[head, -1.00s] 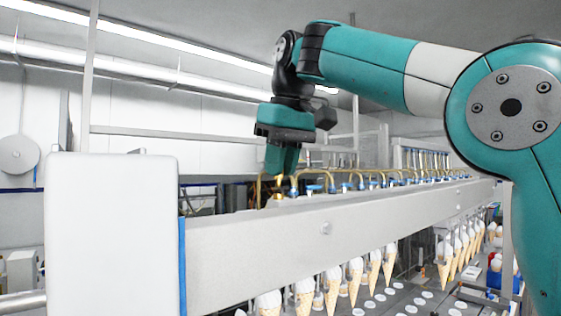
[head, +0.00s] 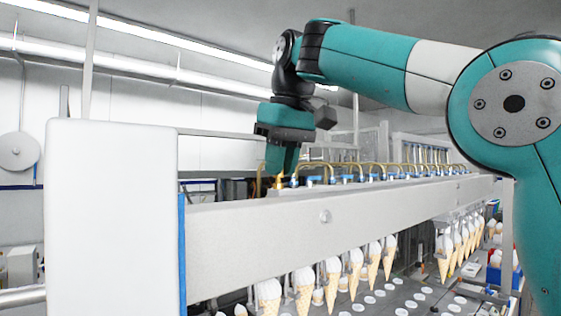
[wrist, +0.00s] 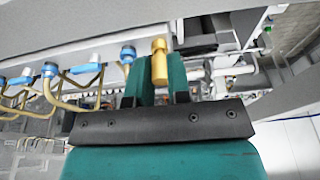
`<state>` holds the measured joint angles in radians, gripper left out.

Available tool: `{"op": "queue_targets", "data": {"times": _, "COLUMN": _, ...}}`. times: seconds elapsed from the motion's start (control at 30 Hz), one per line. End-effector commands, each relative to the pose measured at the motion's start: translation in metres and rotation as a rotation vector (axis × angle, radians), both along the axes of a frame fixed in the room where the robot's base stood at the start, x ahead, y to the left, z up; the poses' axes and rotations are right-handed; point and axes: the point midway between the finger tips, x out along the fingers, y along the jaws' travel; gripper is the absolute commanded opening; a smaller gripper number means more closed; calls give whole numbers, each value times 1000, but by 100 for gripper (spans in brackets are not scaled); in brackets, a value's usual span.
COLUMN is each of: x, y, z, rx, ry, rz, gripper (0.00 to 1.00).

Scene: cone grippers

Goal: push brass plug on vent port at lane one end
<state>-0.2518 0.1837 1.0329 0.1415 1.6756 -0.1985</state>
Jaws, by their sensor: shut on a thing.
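My gripper (head: 281,172) points down at the near left end of the row of fittings on top of the long grey beam (head: 330,220). It is shut on a small brass plug (head: 279,181), which pokes out below the fingertips close to the beam's top. In the wrist view the brass plug (wrist: 159,62) sits between the two teal fingers (wrist: 160,80), beside the nearest blue fitting (wrist: 127,54). The vent port under the plug is hidden, and I cannot tell whether the plug touches it.
Curved brass tubes (head: 318,168) with blue fittings run along the beam beside my gripper. Ice cream cones (head: 304,290) hang in a row below the beam. A white box-shaped housing (head: 112,220) stands at the left end. Above the beam there is free room.

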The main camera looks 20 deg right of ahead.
Motion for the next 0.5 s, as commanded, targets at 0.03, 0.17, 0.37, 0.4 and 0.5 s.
{"op": "queue_targets", "data": {"times": 0.03, "x": 0, "y": 0, "z": -2, "rx": 0, "ry": 0, "rz": 0, "gripper": 4}}
{"op": "queue_targets", "data": {"times": 0.17, "x": 0, "y": 0, "z": -5, "rx": 0, "ry": -1, "rz": 0, "gripper": 4}}
{"op": "queue_targets", "data": {"times": 0.37, "x": 0, "y": 0, "z": -4, "rx": 0, "ry": -1, "rz": 0, "gripper": 47}}
{"op": "queue_targets", "data": {"times": 0.4, "x": 0, "y": 0, "z": -4, "rx": 1, "ry": -1, "rz": -1, "gripper": 47}}
{"op": "queue_targets", "data": {"times": 0.5, "x": 0, "y": -1, "z": -4, "rx": 0, "ry": -2, "rz": -2, "gripper": 47}}
